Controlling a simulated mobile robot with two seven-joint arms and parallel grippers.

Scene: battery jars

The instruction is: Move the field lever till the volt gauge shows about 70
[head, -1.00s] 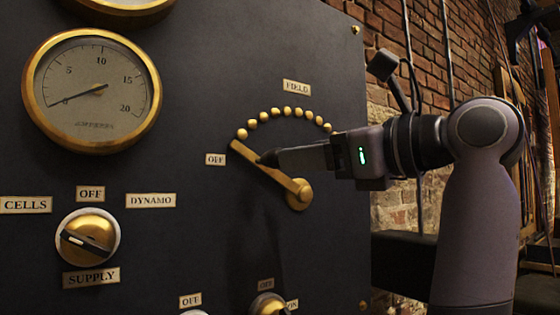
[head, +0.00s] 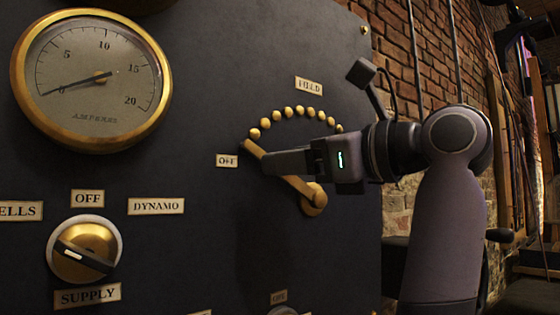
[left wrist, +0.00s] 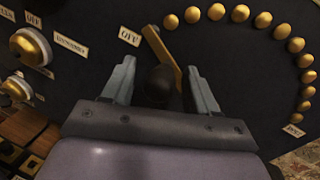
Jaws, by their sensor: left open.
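The brass field lever (head: 296,187) points up-left from its pivot, its tip by the OFF label (head: 227,161) at the left end of the arc of brass studs. My left gripper (head: 268,163) is at the lever's upper end in the head view. In the left wrist view the lever (left wrist: 163,48) runs between the two open fingers (left wrist: 162,85), and a dark round knob (left wrist: 160,86) sits between them. I cannot tell whether the fingers touch it. The volt gauge's reading does not show. My right gripper is not in view.
The amperes gauge (head: 70,75) has its needle near 0. Only a sliver of another gauge rim (head: 135,4) shows above. The supply knob (head: 85,249) is at lower left. A brick wall (head: 430,60) stands right of the dark panel.

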